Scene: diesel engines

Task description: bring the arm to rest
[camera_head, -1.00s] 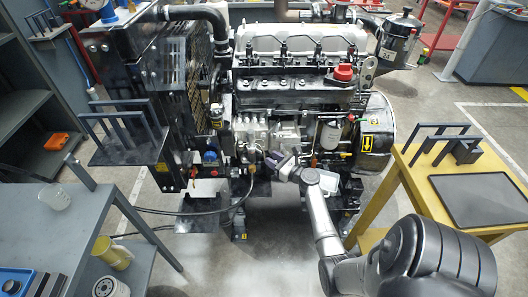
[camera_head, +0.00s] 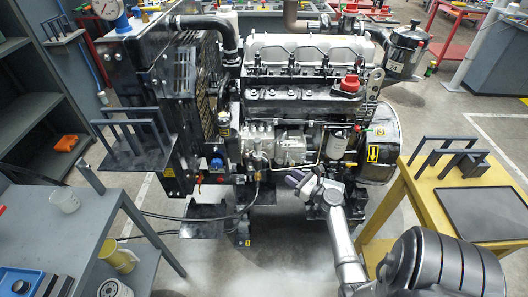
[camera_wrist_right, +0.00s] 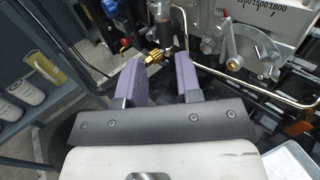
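My right arm reaches in from the lower right in the head view. Its gripper (camera_head: 294,179) is low in front of the diesel engine (camera_head: 305,90). In the right wrist view the two purple fingers (camera_wrist_right: 160,80) stand apart with nothing held between them. A brass fitting (camera_wrist_right: 151,58) on a dark cylindrical part shows just beyond the fingertips, apart from them as far as I can tell. My left gripper is in neither current view.
A yellow table (camera_head: 408,200) with a dark tray (camera_head: 488,212) stands right. Hoses and brackets surround the engine's lower front.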

